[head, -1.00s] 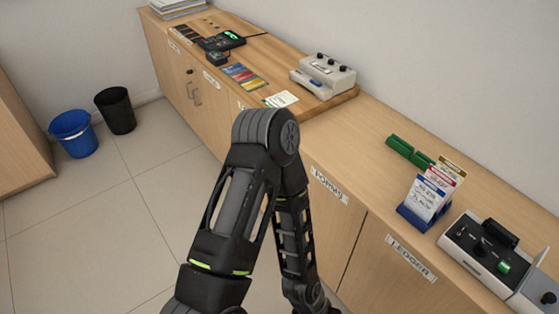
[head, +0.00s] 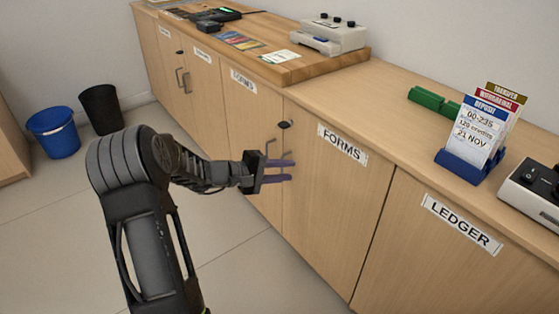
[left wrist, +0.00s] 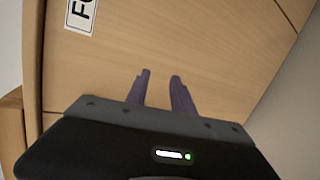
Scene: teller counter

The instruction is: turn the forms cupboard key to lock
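The forms cupboard (head: 325,205) has two light wood doors, each with a FORMS label (head: 342,145). A small dark fitting (head: 284,124), apparently the lock with its key, sits high at the door seam; its exact turn is too small to tell. My left gripper (head: 292,170) is in front of the doors, just below that fitting and over the handles. Its purple fingers are apart with nothing between them. In the left wrist view the open fingers (left wrist: 160,74) face bare door wood, and part of a FORMS label (left wrist: 82,12) shows. The key is not visible there. My right gripper is out of view.
The ledger cupboard (head: 420,260) stands to the right. Blue (head: 53,133) and black (head: 101,109) bins stand at left. The floor between is clear.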

